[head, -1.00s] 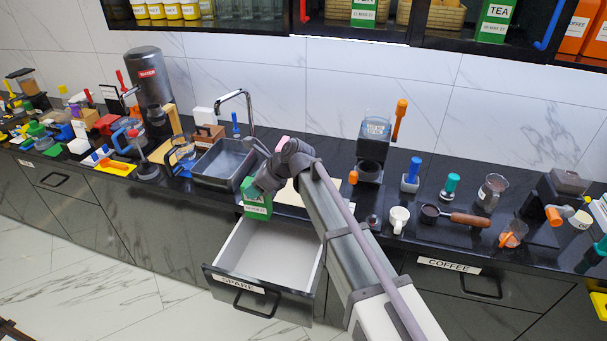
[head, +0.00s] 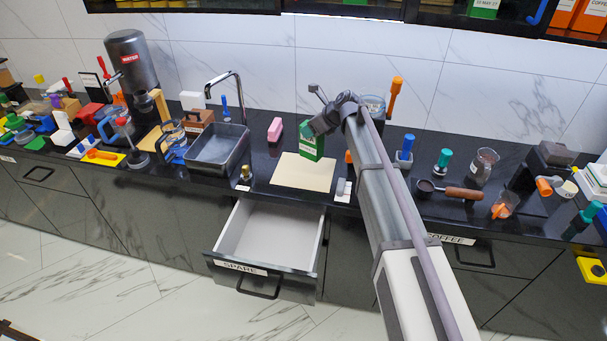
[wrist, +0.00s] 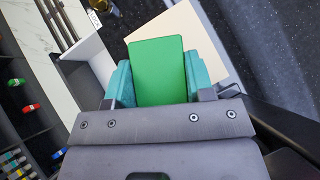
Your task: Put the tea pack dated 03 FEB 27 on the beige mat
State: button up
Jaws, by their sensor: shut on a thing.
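A green tea pack (head: 312,147) with a white label is held in my gripper (head: 318,129). The label's date is too small to read. The pack is roughly upright at the back right part of the beige mat (head: 296,178); I cannot tell whether it touches the mat. In the wrist view the teal fingers of my gripper (wrist: 160,82) are shut on both sides of the green pack (wrist: 157,68), and the beige mat (wrist: 203,40) shows behind it. The mat lies flat on the dark counter, its visible part bare.
An open, empty drawer labelled SPARE (head: 268,236) juts out below the mat. The metal sink (head: 217,150) is to the left. A blue-handled tool (head: 405,148) and a portafilter (head: 447,191) stand right of my arm.

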aim_at(311, 152)
notch_tip(311, 152, down, 10)
jog(key=b, duration=1)
jog(key=shift+f, duration=0.25)
jog(key=shift+a+r, duration=0.1)
jog(key=shift+r, duration=0.2)
jog(key=shift+f, duration=0.2)
jog(key=o, duration=1.2)
jog(key=shift+r, duration=0.2)
jog(key=p+v, duration=0.8)
jog(key=v, duration=0.4)
